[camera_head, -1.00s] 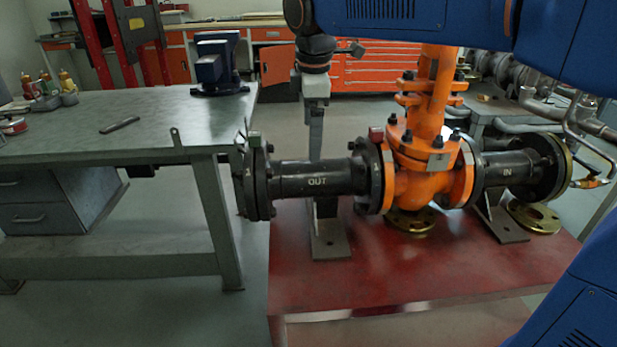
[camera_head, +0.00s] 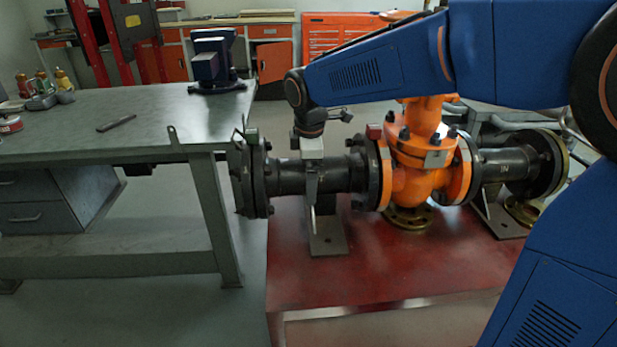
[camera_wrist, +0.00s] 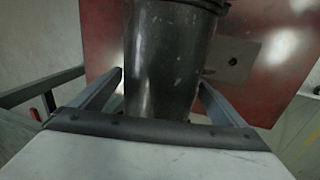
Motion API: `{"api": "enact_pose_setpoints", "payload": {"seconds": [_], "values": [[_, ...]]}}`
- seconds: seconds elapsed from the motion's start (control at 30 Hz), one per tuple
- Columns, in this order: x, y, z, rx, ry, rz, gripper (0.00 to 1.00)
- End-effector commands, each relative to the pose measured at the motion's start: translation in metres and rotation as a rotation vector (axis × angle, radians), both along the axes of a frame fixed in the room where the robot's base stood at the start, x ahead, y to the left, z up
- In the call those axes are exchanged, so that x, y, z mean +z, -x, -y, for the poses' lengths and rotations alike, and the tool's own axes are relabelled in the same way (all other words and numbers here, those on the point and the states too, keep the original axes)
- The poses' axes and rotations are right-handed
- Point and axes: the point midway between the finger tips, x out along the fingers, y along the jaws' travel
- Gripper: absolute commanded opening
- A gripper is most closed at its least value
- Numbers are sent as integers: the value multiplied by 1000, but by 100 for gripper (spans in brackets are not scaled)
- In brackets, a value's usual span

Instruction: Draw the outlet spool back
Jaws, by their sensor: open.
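The outlet spool (camera_head: 285,180) is a dark pipe lying level, with a flange at each end, its right flange against the orange gate valve (camera_head: 419,160). My gripper (camera_head: 313,188) points down at the middle of the spool, one finger showing in front of the pipe and hiding its "OUT" mark. In the wrist view the spool (camera_wrist: 168,60) runs between the two fingers of my open gripper (camera_wrist: 161,78). A small gap seems to show at the left finger; contact at the right finger is hard to tell.
A grey support (camera_head: 327,235) stands under the spool on the red plinth (camera_head: 375,265). The grey workbench (camera_head: 80,125) is close to the spool's left flange (camera_head: 252,180). The inlet spool (camera_head: 500,168) is on the valve's right. A blue vise (camera_head: 214,62) sits on the bench.

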Motion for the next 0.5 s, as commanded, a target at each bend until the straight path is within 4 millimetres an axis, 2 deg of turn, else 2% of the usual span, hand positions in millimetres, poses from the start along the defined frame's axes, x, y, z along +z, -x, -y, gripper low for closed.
{"api": "enact_pose_setpoints", "payload": {"seconds": [0.37, 0.5], "values": [[-5, -1, 0, 0, 0, 0, 95], [-5, -1, 0, 0, 0, 0, 62]]}}
